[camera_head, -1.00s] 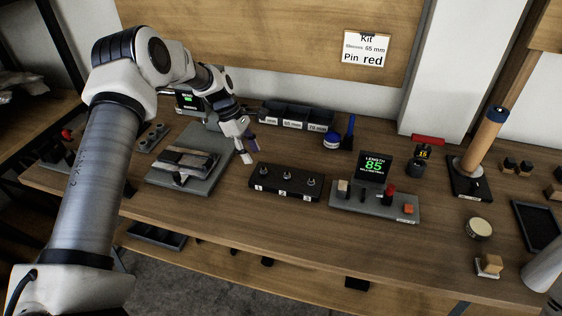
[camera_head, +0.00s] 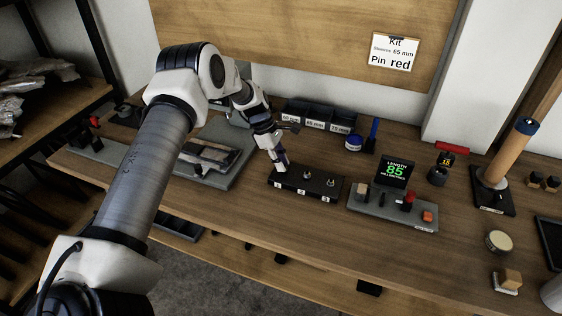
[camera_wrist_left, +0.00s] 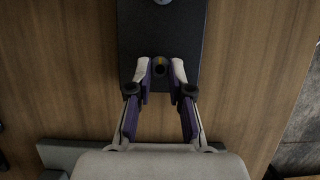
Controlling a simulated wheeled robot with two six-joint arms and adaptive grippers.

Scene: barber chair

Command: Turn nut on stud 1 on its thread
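A black block (camera_head: 317,186) with studs labelled 1, 2 and 3 stands on the workbench. Studs 2 (camera_head: 307,176) and 3 (camera_head: 331,183) show bare metal tops. My left gripper (camera_head: 282,168) points down at the block's left end, over stud 1, and hides it in the head view. In the left wrist view, the dark round end of stud 1 with its nut (camera_wrist_left: 160,69) lies between the two fingertips. The fingers (camera_wrist_left: 160,75) stand either side with a thin gap showing, so the gripper looks open around it. Whether the nut is separate from the stud cannot be told. My right gripper is out of view.
Right of the block is a grey fixture (camera_head: 392,212) with a display reading 85. Left is a grey plate (camera_head: 225,175) with a metal clamp. Sleeve bins (camera_head: 315,117) stand behind. The bench front is clear.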

